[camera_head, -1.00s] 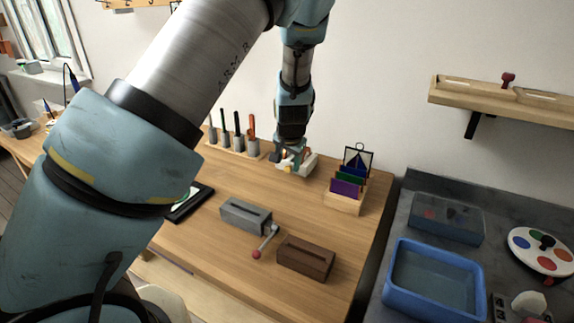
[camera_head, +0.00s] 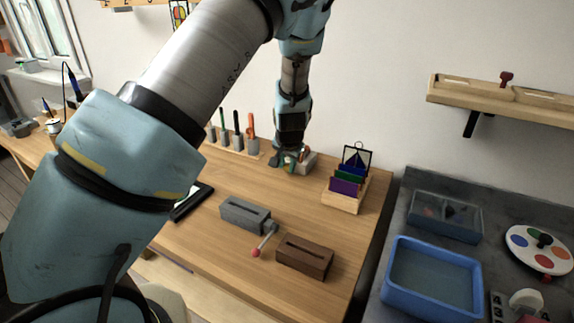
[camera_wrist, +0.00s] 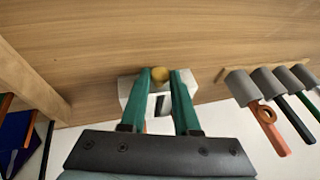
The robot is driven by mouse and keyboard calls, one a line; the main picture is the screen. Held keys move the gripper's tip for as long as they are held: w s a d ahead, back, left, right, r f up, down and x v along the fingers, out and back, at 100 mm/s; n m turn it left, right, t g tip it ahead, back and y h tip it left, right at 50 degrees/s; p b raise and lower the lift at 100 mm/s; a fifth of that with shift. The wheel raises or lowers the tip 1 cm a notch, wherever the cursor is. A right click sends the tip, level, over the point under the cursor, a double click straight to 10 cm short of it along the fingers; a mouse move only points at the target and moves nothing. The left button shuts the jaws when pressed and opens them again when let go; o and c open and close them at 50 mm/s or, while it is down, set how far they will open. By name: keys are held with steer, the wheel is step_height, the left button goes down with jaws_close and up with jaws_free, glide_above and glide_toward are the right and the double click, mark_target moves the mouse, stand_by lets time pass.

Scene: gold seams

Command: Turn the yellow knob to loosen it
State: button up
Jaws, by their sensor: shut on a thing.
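The yellow knob (camera_wrist: 160,74) is a small round knob, seen between my fingertips in the wrist view. It sits at a pale grey-white block (camera_wrist: 132,88) on the wooden bench; the block also shows in the head view (camera_head: 307,161), partly behind my fingers. My gripper (camera_wrist: 161,77) points down at the block, and its two green fingers are shut on the knob, one on each side. In the head view my gripper (camera_head: 289,160) is at the back of the bench, and I cannot make out the knob there.
A rack of upright tools (camera_head: 238,142) stands left of my gripper, and a wooden holder with coloured sheets (camera_head: 343,200) stands right. A grey slotted block (camera_head: 245,214), a brown slotted block (camera_head: 305,257) and a red-tipped lever (camera_head: 264,240) lie in front.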

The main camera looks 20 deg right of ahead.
jaws_close()
steer(key=shift+w+f+b, duration=0.1)
steer(key=shift+f+b, duration=0.05)
steer(key=shift+b, duration=0.7)
steer(key=g+b, duration=0.1)
steer(key=b, duration=0.1)
steer(key=shift+w+a+f+h+b, duration=0.15)
steer(key=shift+h+b, duration=0.15)
steer(key=shift+h, duration=0.1)
steer(key=b, duration=0.2)
steer(key=g+h+b, duration=0.1)
steer(key=b, duration=0.1)
steer(key=shift+w+a+f+n+g+b, duration=0.1)
steer(key=shift+w+a+n+g+b, duration=0.1)
steer(key=shift+n+g+b, duration=0.15)
steer(key=g+h+b, duration=0.1)
steer(key=g+b, duration=0.1)
steer(key=b, duration=0.2)
steer(key=shift+n+h, duration=0.25)
steer(key=shift+h, duration=0.15)
steer(key=shift+w+a+r+g+h+b, duration=0.1)
steer(key=shift+r+g+h+b, duration=0.25)
steer(key=shift+b, duration=0.55)
